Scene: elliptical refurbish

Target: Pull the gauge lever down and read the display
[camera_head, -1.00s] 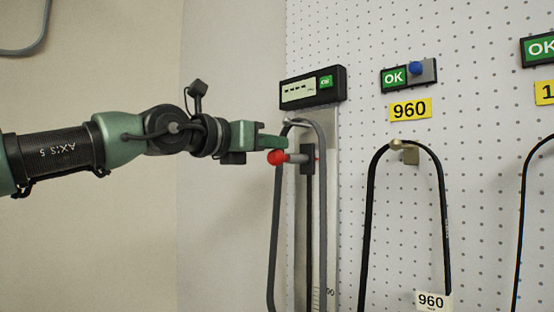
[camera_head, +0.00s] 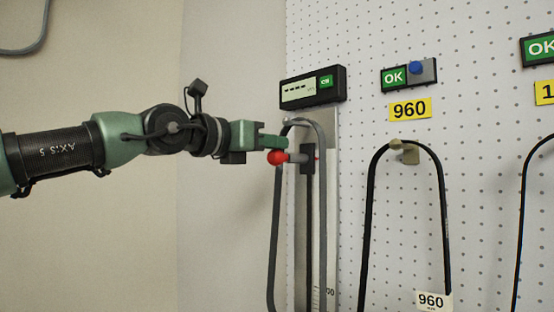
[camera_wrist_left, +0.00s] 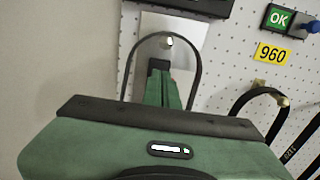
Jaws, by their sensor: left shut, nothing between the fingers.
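The gauge display (camera_head: 312,88) is a black box high on the pegboard wall. Its screen shows dashes and a green label. Below it is the gauge lever (camera_head: 277,157), a red knob on a short grey rod at a dark vertical slide. A dark belt loop (camera_head: 273,220) hangs around the gauge. My left gripper (camera_head: 284,142) is shut and empty, just above the red knob. Whether it touches the knob I cannot tell. In the left wrist view the shut fingers (camera_wrist_left: 163,88) point at the gauge inside the loop, and the knob is mostly hidden. My right gripper is out of view.
To the right, another black belt (camera_head: 370,210) hangs on a peg below a yellow 960 label (camera_head: 409,109) and a green OK box with a blue button (camera_head: 416,68). A further belt hangs at the right edge. Plain wall lies left of the gauge.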

